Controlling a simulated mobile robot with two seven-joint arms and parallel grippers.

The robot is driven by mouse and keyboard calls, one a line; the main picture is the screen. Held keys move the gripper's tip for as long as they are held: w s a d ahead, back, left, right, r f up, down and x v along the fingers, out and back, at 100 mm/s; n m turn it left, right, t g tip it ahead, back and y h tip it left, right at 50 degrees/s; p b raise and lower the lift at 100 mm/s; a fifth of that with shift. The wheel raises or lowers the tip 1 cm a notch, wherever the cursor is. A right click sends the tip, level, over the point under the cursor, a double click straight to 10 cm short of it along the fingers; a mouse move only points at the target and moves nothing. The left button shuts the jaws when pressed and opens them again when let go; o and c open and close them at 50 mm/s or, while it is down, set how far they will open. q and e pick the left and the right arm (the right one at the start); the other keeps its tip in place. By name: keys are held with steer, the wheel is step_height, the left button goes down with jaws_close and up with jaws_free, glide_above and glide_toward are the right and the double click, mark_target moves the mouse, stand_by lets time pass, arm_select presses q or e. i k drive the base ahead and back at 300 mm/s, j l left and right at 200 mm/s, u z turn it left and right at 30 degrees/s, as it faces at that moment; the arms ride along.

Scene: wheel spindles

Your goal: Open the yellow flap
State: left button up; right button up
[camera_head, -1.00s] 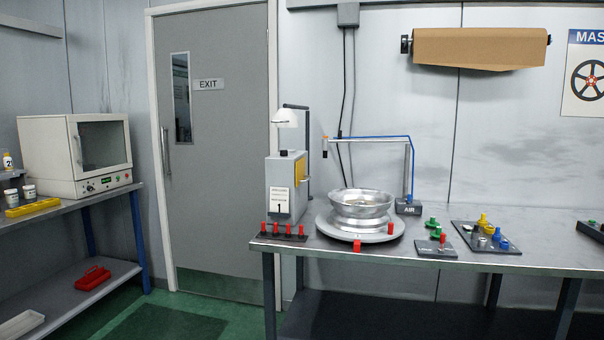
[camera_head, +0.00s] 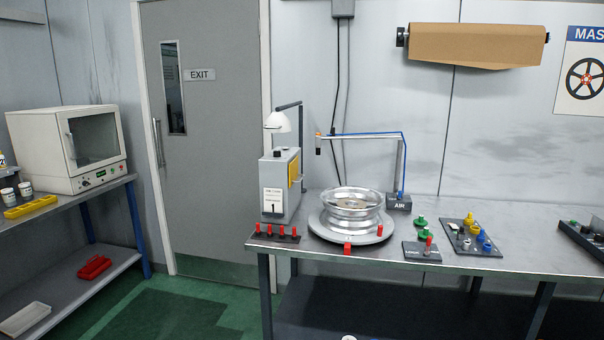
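The yellow flap (camera_head: 294,170) is a small yellow panel on the right side of a grey box-shaped machine (camera_head: 270,180). The machine stands at the left end of the metal workbench. The flap looks upright against the machine's side; I see it at a steep angle and cannot tell whether it is fully closed. Neither of my grippers is in view. A small pale rounded piece shows at the bottom edge, and I cannot tell what it is.
A silver wheel rim (camera_head: 352,203) sits on a round turntable (camera_head: 316,226) right of the machine. Red pegs (camera_head: 283,230) stand in front of the machine. A blue-hosed air arm (camera_head: 358,135) reaches over behind the rim. Green floor lies between the workbench and the left shelf (camera_head: 113,199).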

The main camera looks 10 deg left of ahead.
mark_target(293, 165)
steer(key=i+l, duration=0.2)
steer(key=i, duration=0.2)
steer(key=i+l, duration=0.2)
steer(key=i, duration=0.2)
steer(key=i+l+u, duration=0.1)
steer(key=i, duration=0.35)
steer(key=l, duration=0.1)
